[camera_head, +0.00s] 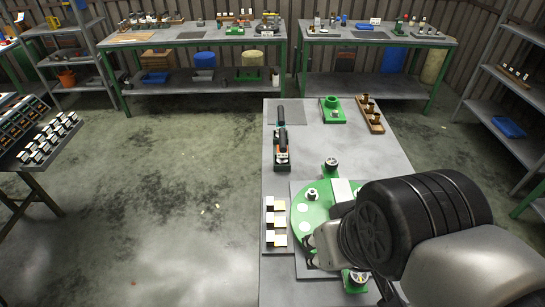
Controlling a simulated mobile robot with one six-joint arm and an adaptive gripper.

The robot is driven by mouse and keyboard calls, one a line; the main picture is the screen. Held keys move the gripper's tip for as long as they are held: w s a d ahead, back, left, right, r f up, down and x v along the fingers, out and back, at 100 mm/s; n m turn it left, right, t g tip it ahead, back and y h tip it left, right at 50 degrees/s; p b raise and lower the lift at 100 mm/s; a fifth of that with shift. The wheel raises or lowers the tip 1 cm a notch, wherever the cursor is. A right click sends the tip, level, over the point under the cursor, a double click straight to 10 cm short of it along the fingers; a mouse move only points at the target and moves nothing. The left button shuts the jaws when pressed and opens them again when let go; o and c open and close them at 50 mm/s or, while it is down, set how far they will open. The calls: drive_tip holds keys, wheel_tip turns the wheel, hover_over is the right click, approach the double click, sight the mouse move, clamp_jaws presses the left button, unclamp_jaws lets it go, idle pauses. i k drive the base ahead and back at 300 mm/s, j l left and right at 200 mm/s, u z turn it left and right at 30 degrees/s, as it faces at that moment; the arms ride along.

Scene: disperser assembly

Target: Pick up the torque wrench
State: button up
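A dark, long-handled tool (282,138), which looks like the torque wrench, is at the left side of the grey workbench. It is small here, and its exact shape is hard to make out. It rests at a black holder with orange and white parts (281,158). My gripper (309,242) is over the green round plate (314,212), nearer the camera and well apart from the tool. My arm hides much of the gripper, so its opening is unclear, and I see nothing held in it.
A tray with white and yellow blocks (269,243) lies left of the green plate. A green fixture (332,108) and a wooden block with brown parts (370,115) stand at the far end of the bench. Open floor (185,180) lies to the left.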

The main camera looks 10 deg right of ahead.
sight(282, 149)
drive_tip(key=j+z, duration=0.25)
drive_tip(key=j, duration=0.55)
drive_tip(key=j+z, duration=0.25)
drive_tip(key=j, duration=0.55)
drive_tip(key=j+z, duration=0.25)
drive_tip(key=j, duration=0.55)
drive_tip(key=i+j+z, duration=0.45)
drive_tip(key=i+j, duration=0.2)
drive_tip(key=i, duration=0.15)
drive_tip(key=i+j+z, duration=0.45)
drive_tip(key=i+j, duration=0.25)
drive_tip(key=j, duration=0.2)
drive_tip(key=i+l, duration=0.1)
drive_tip(key=i, duration=0.55)
